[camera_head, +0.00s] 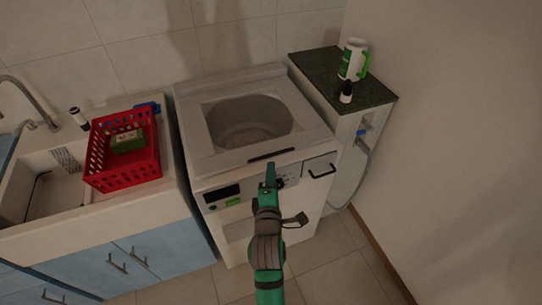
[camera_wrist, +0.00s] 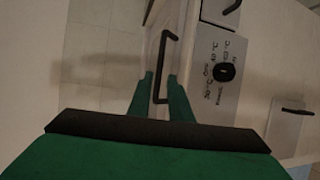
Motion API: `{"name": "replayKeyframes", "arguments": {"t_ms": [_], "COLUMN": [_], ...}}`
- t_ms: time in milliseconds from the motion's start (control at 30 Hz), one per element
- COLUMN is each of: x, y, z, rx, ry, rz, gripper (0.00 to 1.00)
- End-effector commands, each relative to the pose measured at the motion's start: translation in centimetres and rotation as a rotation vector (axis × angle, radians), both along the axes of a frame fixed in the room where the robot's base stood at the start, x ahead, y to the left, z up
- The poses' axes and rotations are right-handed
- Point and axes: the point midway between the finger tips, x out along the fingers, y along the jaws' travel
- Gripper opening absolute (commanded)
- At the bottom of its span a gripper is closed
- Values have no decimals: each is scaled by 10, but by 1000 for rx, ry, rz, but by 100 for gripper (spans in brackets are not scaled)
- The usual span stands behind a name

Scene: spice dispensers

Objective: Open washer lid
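The washer (camera_head: 262,150) is a white top-loader in the middle of the head view. Its lid (camera_head: 205,152) lies flat on top, with the round drum showing through a clear window or opening. A dark bar handle (camera_head: 272,155) runs along the lid's front edge; it also shows in the wrist view (camera_wrist: 165,45). My green gripper (camera_head: 269,178) is just in front of this handle. In the wrist view my gripper (camera_wrist: 160,76) has its two fingers apart, one on each side of the bar. Whether either finger touches the bar is not clear.
The front panel has a dial (camera_wrist: 224,72) and a drawer handle (camera_head: 322,171). A red basket (camera_head: 124,170) stands on the sink counter at the left. A dark-topped cabinet (camera_head: 325,68) with a white-green mug (camera_head: 352,62) and a small bottle (camera_head: 346,92) stands at the right.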

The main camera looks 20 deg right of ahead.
Motion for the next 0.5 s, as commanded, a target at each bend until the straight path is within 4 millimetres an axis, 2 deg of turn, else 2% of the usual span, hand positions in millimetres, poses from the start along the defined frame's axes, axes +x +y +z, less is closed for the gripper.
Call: {"name": "replayKeyframes", "arguments": {"t_ms": [300, 500], "x": [52, 75], "y": [-19, -29], "z": [-9, -15], "rx": [2, 1], "ry": [-2, -2], "rz": [2, 0], "gripper": [18, 18]}}
